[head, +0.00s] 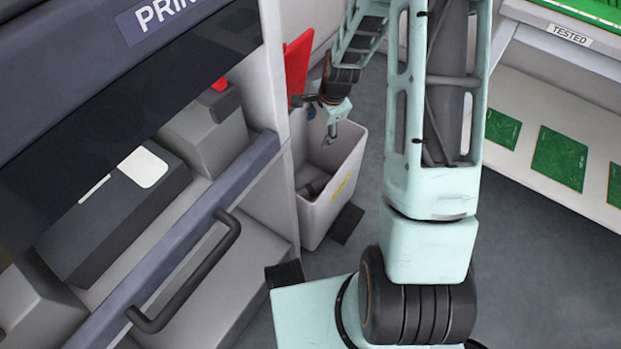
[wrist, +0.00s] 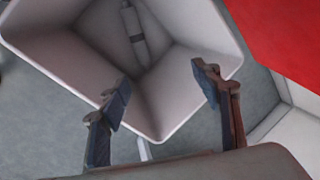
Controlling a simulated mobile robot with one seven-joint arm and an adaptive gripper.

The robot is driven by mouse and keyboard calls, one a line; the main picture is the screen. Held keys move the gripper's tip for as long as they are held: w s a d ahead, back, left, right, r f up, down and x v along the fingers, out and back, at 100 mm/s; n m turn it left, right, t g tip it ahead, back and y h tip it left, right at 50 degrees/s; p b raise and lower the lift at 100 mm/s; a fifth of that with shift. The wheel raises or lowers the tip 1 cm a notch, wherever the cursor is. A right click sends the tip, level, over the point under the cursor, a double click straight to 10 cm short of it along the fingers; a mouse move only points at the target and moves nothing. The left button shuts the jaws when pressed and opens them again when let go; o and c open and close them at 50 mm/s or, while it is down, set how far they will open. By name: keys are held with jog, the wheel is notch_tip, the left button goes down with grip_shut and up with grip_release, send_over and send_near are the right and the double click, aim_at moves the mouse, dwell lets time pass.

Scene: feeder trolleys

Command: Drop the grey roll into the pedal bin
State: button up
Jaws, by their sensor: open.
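The pedal bin (head: 343,190) is a pale, square-mouthed bin with its red lid (head: 298,66) raised. My gripper (head: 330,140) is at the bin's mouth, pointing down. In the wrist view the two fingers of my gripper (wrist: 162,90) are spread apart with nothing between them, over the bin's opening (wrist: 225,55). A grey roll-shaped thing (wrist: 135,32) with a narrower end lies inside the bin, apart from the fingers. In the head view, a dark grey shape shows low inside the bin, too small to make out clearly.
A grey printer machine (head: 180,215) with a dark handle (head: 190,280) stands left of the bin. A bench shelf (head: 550,130) with green boards is at the right. The bin's dark pedal (head: 347,223) sticks out at floor level.

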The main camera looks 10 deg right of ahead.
jog(key=v, duration=1.2)
